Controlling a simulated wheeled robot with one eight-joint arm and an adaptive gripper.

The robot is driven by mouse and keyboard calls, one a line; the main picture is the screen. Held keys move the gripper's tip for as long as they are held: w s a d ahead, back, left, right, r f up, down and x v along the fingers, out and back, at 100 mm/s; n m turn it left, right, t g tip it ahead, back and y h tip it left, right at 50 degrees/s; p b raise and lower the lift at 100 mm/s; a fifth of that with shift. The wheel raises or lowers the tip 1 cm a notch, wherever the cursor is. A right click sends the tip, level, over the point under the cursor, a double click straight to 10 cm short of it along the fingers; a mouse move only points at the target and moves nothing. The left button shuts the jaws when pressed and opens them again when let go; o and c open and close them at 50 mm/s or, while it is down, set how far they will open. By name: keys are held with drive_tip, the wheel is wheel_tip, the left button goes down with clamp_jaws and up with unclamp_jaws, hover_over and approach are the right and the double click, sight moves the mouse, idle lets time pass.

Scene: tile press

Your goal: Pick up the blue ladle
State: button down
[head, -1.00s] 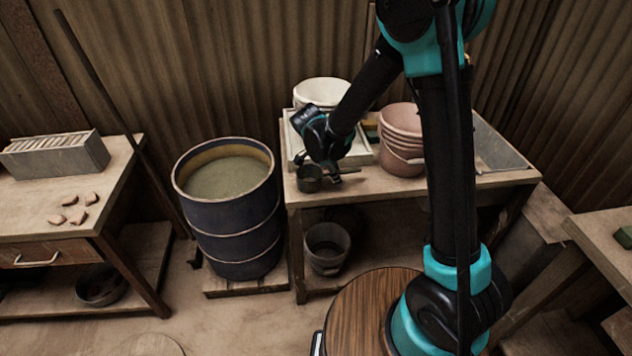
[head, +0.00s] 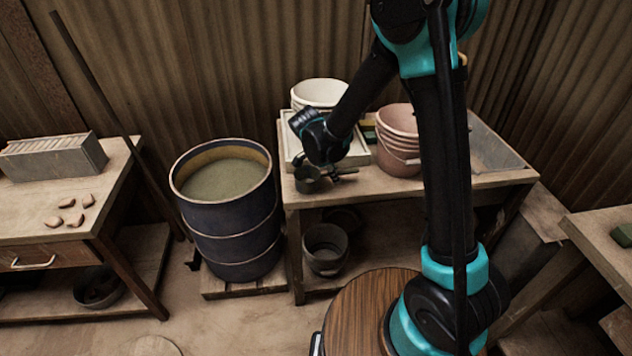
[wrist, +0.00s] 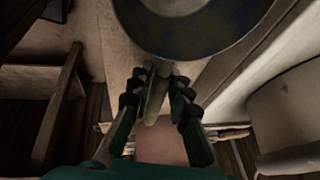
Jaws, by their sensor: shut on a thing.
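The ladle has a dark, round bowl (head: 308,181) at the front left of the middle table's top, with its thin handle pointing right. In the wrist view the bluish-rimmed bowl (wrist: 200,28) fills the top. The handle (wrist: 156,98) runs down from it between my fingers. My gripper (head: 329,174) is over the table's front part, just right of the bowl. In the wrist view my gripper (wrist: 158,76) is shut on the handle close to the bowl. I cannot tell whether the ladle is clear of the tabletop.
Pink stacked buckets (head: 397,140) stand right of my gripper. A white bucket (head: 320,93) and a pale tray (head: 287,138) are behind it. A blue drum (head: 232,235) of slurry stands left of the table. A grey bucket (head: 325,250) sits below.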

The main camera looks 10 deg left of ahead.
wheel_tip(320, 180, up, 20)
idle(0.6)
idle(0.7)
